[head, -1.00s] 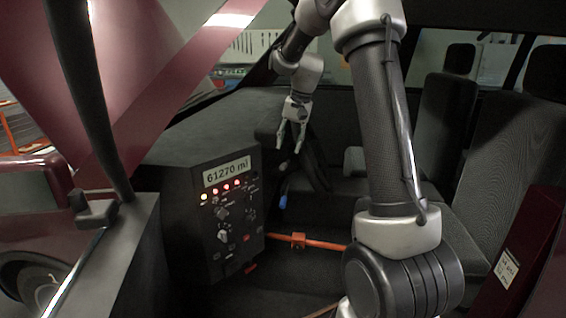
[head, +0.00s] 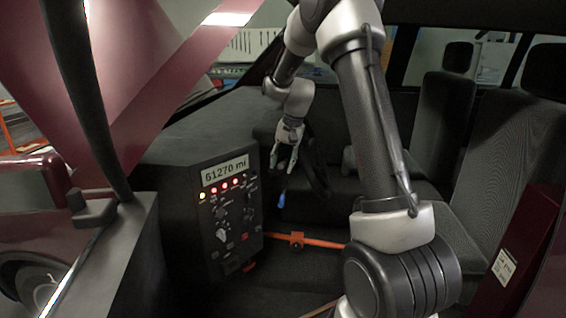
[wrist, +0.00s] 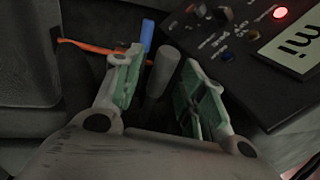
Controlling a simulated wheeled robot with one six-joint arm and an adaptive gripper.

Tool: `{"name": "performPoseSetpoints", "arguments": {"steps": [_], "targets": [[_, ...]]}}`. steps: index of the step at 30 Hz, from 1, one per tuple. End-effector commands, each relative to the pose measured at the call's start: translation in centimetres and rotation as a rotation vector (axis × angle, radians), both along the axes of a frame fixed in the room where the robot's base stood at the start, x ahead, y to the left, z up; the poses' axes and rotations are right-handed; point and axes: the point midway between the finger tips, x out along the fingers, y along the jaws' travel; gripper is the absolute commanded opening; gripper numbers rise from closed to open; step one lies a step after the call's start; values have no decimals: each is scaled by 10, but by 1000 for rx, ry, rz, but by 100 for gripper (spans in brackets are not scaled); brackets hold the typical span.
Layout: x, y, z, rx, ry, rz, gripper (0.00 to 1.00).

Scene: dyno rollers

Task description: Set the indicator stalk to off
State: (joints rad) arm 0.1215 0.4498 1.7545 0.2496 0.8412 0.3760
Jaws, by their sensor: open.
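My gripper (head: 283,164) is open and points down beside the dash console in the head view. In the wrist view my gripper (wrist: 161,66) has its green-padded fingers apart. A grey cylindrical stalk end (wrist: 163,70) shows between the fingers, with no clear contact on either pad. A blue-tipped stalk (wrist: 147,36) lies just beyond it, and its blue tip also shows in the head view (head: 281,198) below my gripper. No marking tells me which of the two is the indicator stalk. Its setting cannot be read.
The console panel (head: 225,215) is close to my gripper, with a "61270 mi" display (head: 225,171), lit lamps and several knobs. An orange bar (head: 318,243) runs low to the right of the panel. Dark seats (head: 480,150) fill the right side.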

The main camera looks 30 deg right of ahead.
Motion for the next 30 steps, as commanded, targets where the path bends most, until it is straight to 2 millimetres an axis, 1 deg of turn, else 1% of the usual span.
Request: {"name": "performPoseSetpoints", "arguments": {"steps": [2,3,8,9,17,25,30], "targets": [[0,0,0,0,0,0,41],[0,0,0,0,0,0,37],[0,0,0,0,0,0,8],[0,0,0,0,0,0,0],[-1,1,-2,-7,-9,0,0],[-8,4,-28,-104,-144,-1,0],[-9,5,-38,-148,-214,0,0]]}}
